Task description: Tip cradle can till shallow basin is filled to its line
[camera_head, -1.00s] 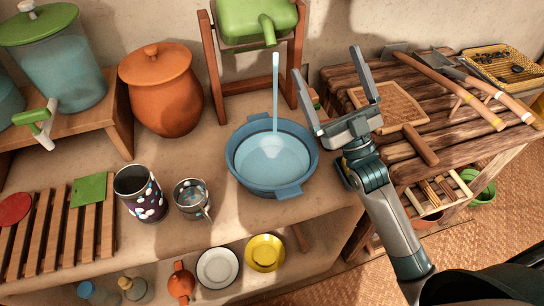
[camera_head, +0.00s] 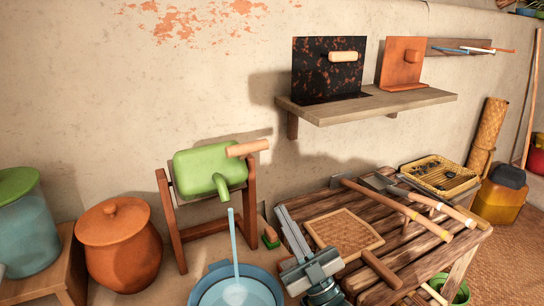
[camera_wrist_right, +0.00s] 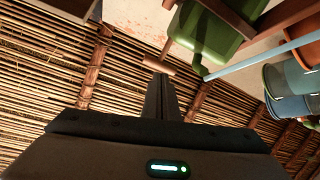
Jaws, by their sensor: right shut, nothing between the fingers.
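The green cradle can (camera_head: 208,168) hangs in a brown wooden stand, its spout pointing down. A wooden handle (camera_head: 247,148) sticks out from its upper right; in the right wrist view the handle (camera_wrist_right: 158,67) shows beyond my fingers. A thin blue stream (camera_head: 233,245) falls from below the spout into the shallow blue basin (camera_head: 203,292), which is cut off by the bottom edge. Its fill line cannot be made out. My right gripper (camera_head: 281,210) is shut and empty, right of the basin and lower right of the can, apart from both. My left gripper is not in view.
An orange lidded pot (camera_head: 118,245) stands left of the cradle. A wooden slatted table (camera_head: 400,262) with a woven fan (camera_head: 344,232) and long-handled tools is at the right. A wall shelf (camera_head: 370,104) holds upright panels above. The wall between can and shelf is bare.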

